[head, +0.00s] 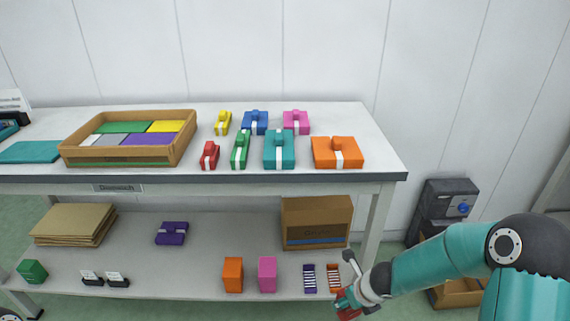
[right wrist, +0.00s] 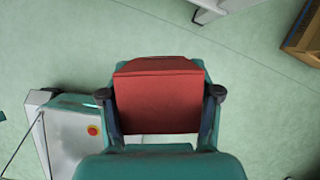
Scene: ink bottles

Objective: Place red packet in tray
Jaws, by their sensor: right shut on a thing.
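My right gripper (head: 346,302) is low at the front right, beside the front edge of the lower shelf. It is shut on a red packet (head: 348,314), which shows only partly in the head view. In the right wrist view the red packet (right wrist: 158,100) sits between the two fingers of the gripper (right wrist: 160,95), above green floor. The tray (head: 187,142) is a brown open box on the left of the tabletop, with green, yellow, grey and purple flat blocks in it. My left gripper is not in view.
Several coloured items with white bands, including a small red one (head: 209,156) and an orange one (head: 337,153), stand right of the tray. The table's front edge (head: 250,178) overhangs a lower shelf with a cardboard box (head: 316,222). Small striped racks (head: 309,278) lie near the right gripper.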

